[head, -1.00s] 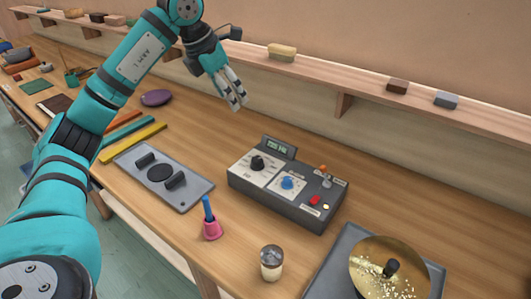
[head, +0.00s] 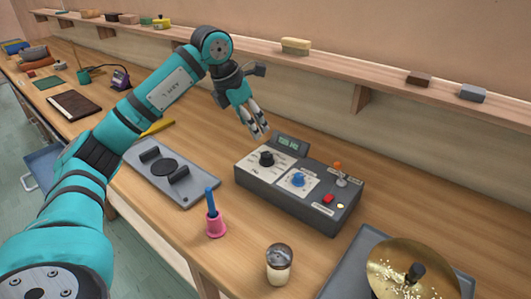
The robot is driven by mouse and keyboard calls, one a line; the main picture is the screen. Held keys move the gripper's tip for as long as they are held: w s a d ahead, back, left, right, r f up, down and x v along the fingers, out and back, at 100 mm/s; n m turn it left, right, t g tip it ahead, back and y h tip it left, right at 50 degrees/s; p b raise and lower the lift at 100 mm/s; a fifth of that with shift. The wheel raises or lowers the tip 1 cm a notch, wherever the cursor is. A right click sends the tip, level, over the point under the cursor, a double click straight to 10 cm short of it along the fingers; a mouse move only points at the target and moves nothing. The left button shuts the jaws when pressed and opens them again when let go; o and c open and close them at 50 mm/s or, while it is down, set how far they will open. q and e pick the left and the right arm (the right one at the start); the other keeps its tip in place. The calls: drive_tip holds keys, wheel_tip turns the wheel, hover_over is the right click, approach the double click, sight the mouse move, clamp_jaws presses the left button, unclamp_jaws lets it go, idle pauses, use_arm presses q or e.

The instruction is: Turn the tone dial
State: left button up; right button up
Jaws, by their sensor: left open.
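A dark grey control box (head: 300,210) stands on the bench. On its top are a black dial (head: 267,159) on a pale scale plate at the left and a blue dial (head: 298,179) on a white plate in the middle. The dial labels are too small to read, so I cannot tell which is the tone dial. A small green display (head: 289,144) is tilted up at the back edge. My left gripper (head: 262,134) is open and empty, fingers pointing down, just behind and above the black dial, apart from it. My right gripper is not in view.
The box also carries a red button (head: 328,198) and a toggle switch (head: 341,181). In front stand a pink holder (head: 215,225) with a blue handle and a shaker (head: 279,266). A brass cymbal (head: 395,262) is at right, a grey plate (head: 185,190) at left. A shelf (head: 365,72) runs behind.

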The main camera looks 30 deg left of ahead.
sight(266, 154)
use_arm(q)
drive_tip(key=p+x, duration=0.1)
drive_tip(key=x, duration=1.1)
drive_tip(key=shift+f, duration=0.25)
drive_tip(key=c, duration=1.1)
